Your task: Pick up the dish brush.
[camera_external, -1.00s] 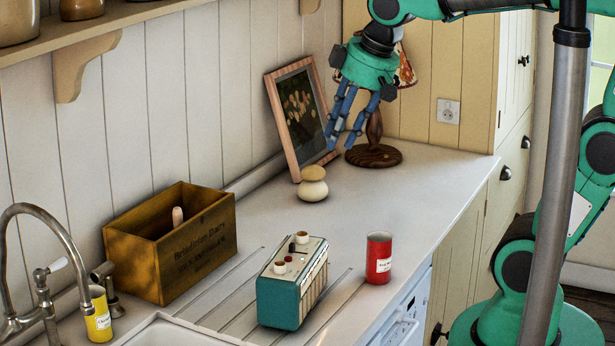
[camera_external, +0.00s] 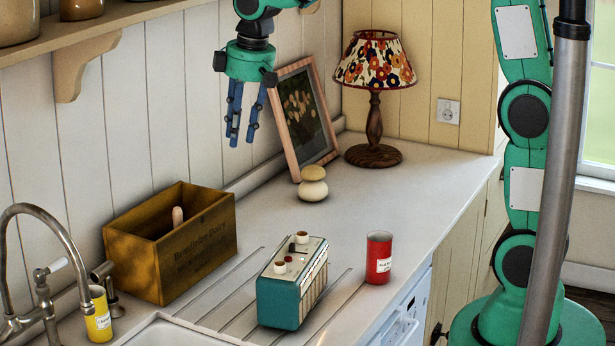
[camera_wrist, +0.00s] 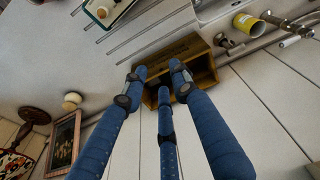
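A wooden crate (camera_external: 206,245) with dark lettering stands on the counter against the panelled wall. A pale pinkish rounded end (camera_external: 177,216) sticks up inside it; it may be the dish brush's handle, but the rest is hidden by the crate's wall. My gripper (camera_external: 241,140) has blue fingers hanging down, spread open and empty. It is in the air above and behind the crate's right end, apart from it. In the wrist view the crate (camera_wrist: 202,66) lies beyond the open fingertips, which partly cover its inside; I cannot make out the brush there.
A teal radio (camera_external: 278,300) and a red tin (camera_external: 379,258) stand in front on the counter. A tap (camera_external: 45,275) and yellow tin (camera_external: 98,315) are at left. Stacked stones (camera_external: 312,190), a leaning picture frame (camera_external: 302,115) and a lamp (camera_external: 374,154) stand behind. A shelf (camera_external: 130,12) overhangs at upper left.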

